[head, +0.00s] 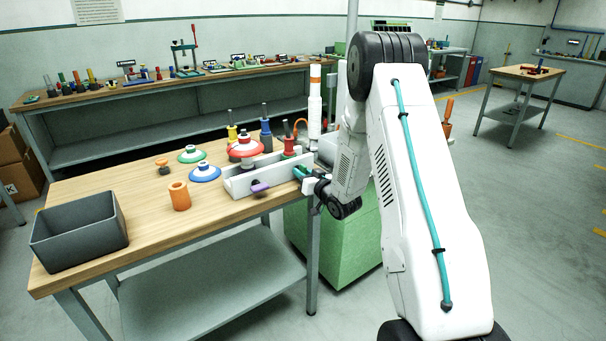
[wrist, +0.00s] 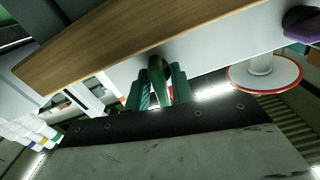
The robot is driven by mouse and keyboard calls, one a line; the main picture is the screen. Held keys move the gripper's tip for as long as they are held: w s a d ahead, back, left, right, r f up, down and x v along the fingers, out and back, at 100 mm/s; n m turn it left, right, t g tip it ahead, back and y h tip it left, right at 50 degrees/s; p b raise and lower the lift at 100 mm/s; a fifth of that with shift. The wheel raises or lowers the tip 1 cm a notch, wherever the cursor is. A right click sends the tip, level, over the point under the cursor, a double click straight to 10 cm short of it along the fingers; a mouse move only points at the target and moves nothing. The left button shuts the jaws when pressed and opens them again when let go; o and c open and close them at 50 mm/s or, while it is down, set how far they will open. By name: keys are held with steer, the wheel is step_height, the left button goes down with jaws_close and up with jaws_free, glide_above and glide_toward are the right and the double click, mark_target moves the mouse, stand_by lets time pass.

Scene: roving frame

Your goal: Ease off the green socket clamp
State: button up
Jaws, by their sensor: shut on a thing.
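The white socket block (head: 250,180) sits at the right end of the wooden bench (head: 120,185). A purple clamp lever (head: 261,187) sticks out of its front; it also shows at the upper right in the wrist view (wrist: 301,24). My gripper (wrist: 158,88) is shut on the green socket clamp (wrist: 157,68), whose dark green handle shows between the two green fingers. In the head view my gripper (head: 309,184) is at the block's right end, partly hidden by my arm. The clamp's tip and its seat in the block are hard to make out.
A red-and-white disc tool (head: 245,147) and several upright tools stand in or behind the block. Blue (head: 204,173) and green (head: 192,155) discs, an orange cylinder (head: 180,196) and a grey bin (head: 80,232) are on the bench. A green cabinet (head: 335,245) stands beside it.

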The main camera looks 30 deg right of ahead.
steer(key=shift+n, duration=1)
steer(key=o, duration=0.7)
steer(key=s, duration=0.8)
steer(key=shift+d, duration=0.2)
steer(key=shift+w, duration=0.1)
